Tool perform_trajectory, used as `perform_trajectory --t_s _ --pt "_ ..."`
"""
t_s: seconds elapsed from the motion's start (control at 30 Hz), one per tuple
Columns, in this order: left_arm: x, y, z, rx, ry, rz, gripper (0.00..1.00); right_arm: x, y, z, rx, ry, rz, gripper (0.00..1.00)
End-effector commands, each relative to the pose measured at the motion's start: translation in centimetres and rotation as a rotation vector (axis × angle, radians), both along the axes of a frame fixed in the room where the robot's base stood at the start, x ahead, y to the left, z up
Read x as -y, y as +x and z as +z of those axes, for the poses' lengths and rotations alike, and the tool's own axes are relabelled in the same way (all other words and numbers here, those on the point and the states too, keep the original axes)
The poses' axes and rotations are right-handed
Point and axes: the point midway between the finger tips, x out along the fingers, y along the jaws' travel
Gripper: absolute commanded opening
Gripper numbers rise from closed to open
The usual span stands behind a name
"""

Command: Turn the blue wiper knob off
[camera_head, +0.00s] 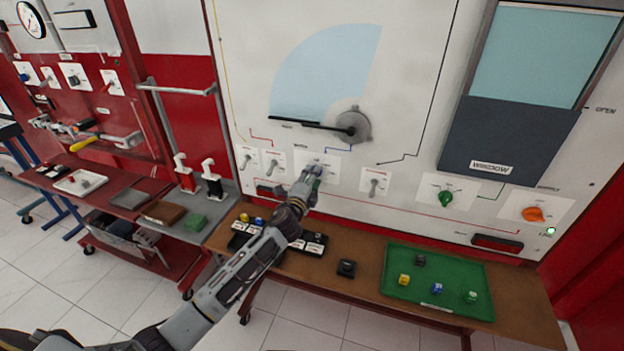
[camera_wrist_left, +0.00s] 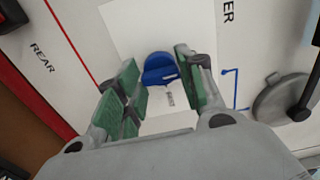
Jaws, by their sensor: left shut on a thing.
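The blue wiper knob (camera_wrist_left: 160,71) sits on a white label plate (camera_wrist_left: 120,30) on the upright panel. In the left wrist view it is between the green-padded fingers of my left gripper (camera_wrist_left: 158,88), which is shut on it. In the head view my left gripper (camera_head: 311,174) reaches up to the white plate below the wiper display, and it mostly hides the knob. The black wiper arm (camera_head: 308,125) lies nearly level, pointing left from its grey hub (camera_head: 355,124), along the bottom of the light blue sweep area (camera_head: 325,70). My right gripper is not in view.
Toggle switches (camera_head: 273,163) (camera_head: 375,182) flank the knob. A green knob (camera_head: 445,198) and an orange knob (camera_head: 533,214) are farther right. Below, a wooden bench (camera_head: 350,297) carries a green tray (camera_head: 437,255) with small blocks. The window unit (camera_head: 505,140) is at upper right.

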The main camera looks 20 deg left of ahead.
Motion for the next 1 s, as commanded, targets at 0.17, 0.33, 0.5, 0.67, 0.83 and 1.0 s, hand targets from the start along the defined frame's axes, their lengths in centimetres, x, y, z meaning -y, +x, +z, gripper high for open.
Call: perform_trajectory --t_s 0.17,0.33,0.5,0.67,0.83,1.0 --pt "0.0 0.0 -0.2 -0.003 -0.001 0.001 0.56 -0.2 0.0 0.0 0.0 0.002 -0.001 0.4" --pt "0.0 0.0 -0.1 -0.001 0.0 0.0 0.6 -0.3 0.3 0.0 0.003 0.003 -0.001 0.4" --pt "0.0 0.0 -0.1 -0.001 0.001 0.0 0.6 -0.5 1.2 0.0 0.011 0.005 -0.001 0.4" --pt "0.0 -0.3 -0.1 -0.001 0.001 0.0 0.6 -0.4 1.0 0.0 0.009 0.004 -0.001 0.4" --pt "-0.1 -1.0 -0.1 -0.001 0.001 0.0 0.6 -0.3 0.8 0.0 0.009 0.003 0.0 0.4" --pt "-0.1 -2.4 -0.1 -0.001 0.001 0.0 0.6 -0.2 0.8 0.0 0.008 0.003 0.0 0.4"
